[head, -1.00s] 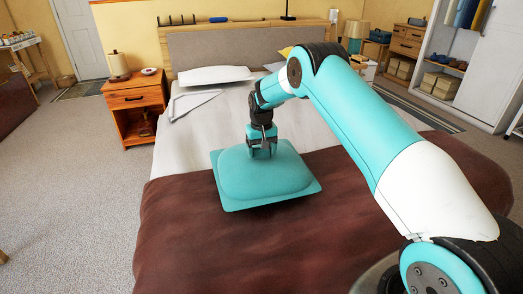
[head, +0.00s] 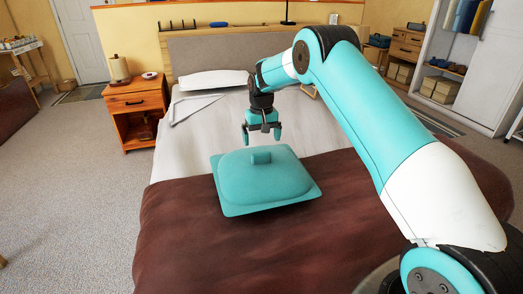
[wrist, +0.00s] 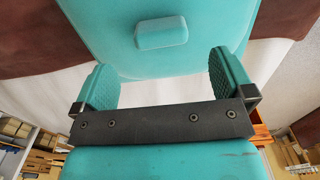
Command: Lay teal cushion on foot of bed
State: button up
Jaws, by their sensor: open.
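The teal cushion (head: 266,187) lies on the bed (head: 190,135), mostly on the brown blanket (head: 215,245) at the near end, with its far edge over the white sheet. A small raised teal grip (head: 261,158) stands up from its top. My gripper (head: 262,138) is open and empty, above and just beyond the cushion's far side, apart from it. In the wrist view the two teal fingers (wrist: 168,80) are spread wide with nothing between them, and the cushion (wrist: 205,55) with its grip (wrist: 162,32) shows past them.
A white pillow (head: 214,80) lies at the bed's head, against the grey headboard (head: 215,52). A wooden nightstand (head: 135,110) stands left of the bed. The near brown blanket and the carpet (head: 70,190) at left are clear.

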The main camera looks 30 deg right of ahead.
jog(key=s+a+r+n, duration=0.1)
jog(key=s+a+r, duration=0.2)
jog(key=r, duration=0.3)
jog(key=s+a+r+n, duration=0.1)
jog(key=s+a+r, duration=0.25)
jog(key=r, duration=0.25)
jog(key=s+a+r+n+y, duration=0.25)
jog(key=s+a+r, duration=0.25)
jog(key=s+a, duration=0.35)
jog(key=s+a+n+y, duration=0.1)
jog(key=s+a+n, duration=0.1)
jog(key=s, duration=1.1)
jog(key=s+a+n, duration=0.3)
jog(key=s+a, duration=0.1)
jog(key=s, duration=1)
jog(key=shift+s+a+y, duration=0.15)
jog(key=shift+s+y, duration=0.05)
jog(key=shift+y, duration=0.15)
